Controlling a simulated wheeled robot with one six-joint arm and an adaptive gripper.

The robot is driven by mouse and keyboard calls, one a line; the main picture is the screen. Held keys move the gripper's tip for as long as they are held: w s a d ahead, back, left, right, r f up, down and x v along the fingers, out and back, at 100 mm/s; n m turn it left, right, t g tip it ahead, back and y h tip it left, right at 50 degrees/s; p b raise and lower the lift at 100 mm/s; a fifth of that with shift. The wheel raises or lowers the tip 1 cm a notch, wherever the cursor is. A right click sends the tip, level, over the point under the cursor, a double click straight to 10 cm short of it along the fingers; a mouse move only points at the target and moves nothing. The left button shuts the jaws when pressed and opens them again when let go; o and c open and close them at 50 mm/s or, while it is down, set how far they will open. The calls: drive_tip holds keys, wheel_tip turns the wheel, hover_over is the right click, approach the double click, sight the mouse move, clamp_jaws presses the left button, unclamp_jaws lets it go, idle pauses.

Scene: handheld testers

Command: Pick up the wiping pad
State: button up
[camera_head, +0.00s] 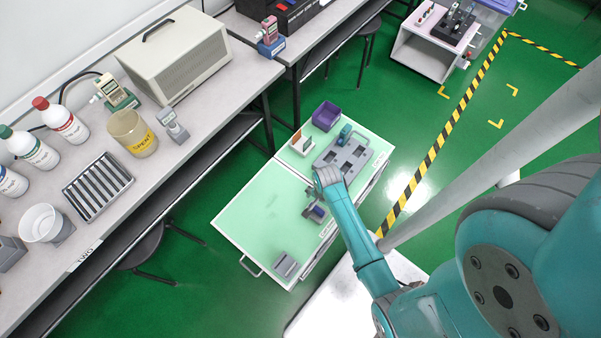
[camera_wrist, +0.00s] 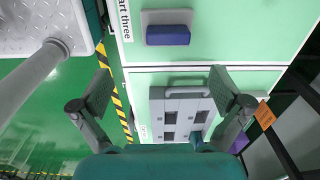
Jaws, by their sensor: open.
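A dark blue block, which looks like the wiping pad (camera_wrist: 168,35), lies on a light grey base (camera_wrist: 150,17) on the pale green cart top, at the top of the wrist view. It also shows in the head view (camera_head: 317,212), beside my gripper (camera_head: 312,205), which my arm partly hides there. In the wrist view my gripper (camera_wrist: 161,80) is open, its two fingers wide apart with nothing between them. The block is ahead of the fingertips and apart from them.
A grey tray with square openings (camera_head: 330,157), a purple bin (camera_head: 327,116) and a small orange-and-white item (camera_head: 300,143) stand at the cart's far end. A grey block (camera_head: 285,264) sits near its front corner. The cart's left middle is clear. A cluttered bench (camera_head: 165,180) runs along the left.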

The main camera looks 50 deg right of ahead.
sight(317, 209)
drive_tip(key=shift+w+d+f, duration=0.1)
drive_tip(key=shift+w+f, duration=0.2)
drive_tip(key=shift+w, duration=0.2)
drive_tip(key=shift+w+f, duration=0.15)
drive_tip(key=shift+f, duration=2.4)
drive_tip(key=shift+w+f, duration=0.1)
drive_tip(key=shift+f, duration=2.4)
drive_tip(key=shift+c, duration=0.3)
drive_tip(key=c, duration=1.3)
drive_tip(key=shift+r, duration=0.1)
wheel_tip(317, 209, up, 10)
drive_tip(key=shift+f, duration=0.1)
